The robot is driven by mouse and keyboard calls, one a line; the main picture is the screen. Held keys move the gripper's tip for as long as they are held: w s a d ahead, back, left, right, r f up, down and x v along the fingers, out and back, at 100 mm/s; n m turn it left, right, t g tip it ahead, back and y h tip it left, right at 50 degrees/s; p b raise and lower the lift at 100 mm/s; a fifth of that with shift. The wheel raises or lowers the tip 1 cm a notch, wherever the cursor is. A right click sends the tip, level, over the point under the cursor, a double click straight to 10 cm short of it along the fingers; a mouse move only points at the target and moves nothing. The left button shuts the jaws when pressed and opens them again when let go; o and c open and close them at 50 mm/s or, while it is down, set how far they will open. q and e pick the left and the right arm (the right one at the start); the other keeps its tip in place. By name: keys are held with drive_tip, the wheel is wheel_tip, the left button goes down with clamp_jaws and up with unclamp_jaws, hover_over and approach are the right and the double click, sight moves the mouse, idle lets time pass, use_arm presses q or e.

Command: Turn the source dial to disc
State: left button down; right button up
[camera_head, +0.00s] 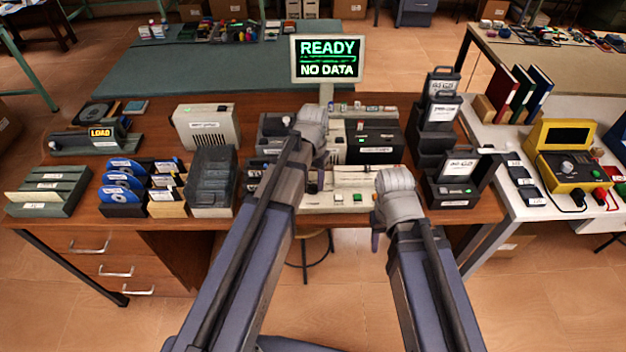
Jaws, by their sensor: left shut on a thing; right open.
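The console (375,195) stands in the middle of the wooden desk, with green and red buttons on its light front panel. My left arm reaches over it, and my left gripper (314,184) points down at the left part of this panel. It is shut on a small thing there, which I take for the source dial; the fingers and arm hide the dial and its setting. My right gripper (375,238) is open and empty, hanging in front of the desk's front edge, right of the console's middle. A screen (327,59) above the console reads "READY" and "NO DATA".
Blue discs (122,180) stand in a rack at the left, beside a LOAD unit (100,134) and a clear-fronted box (212,172). Dark cartridge holders (455,180) stand right of the console. A yellow meter (570,165) is on the white table farther right.

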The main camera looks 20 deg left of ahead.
use_arm(q)
drive_tip(key=shift+n, duration=0.3)
drive_tip(key=n, duration=0.3)
drive_tip(key=shift+a+n, duration=0.1)
drive_tip(key=shift+n, duration=2)
drive_tip(key=shift+c, duration=2)
unclamp_jaws()
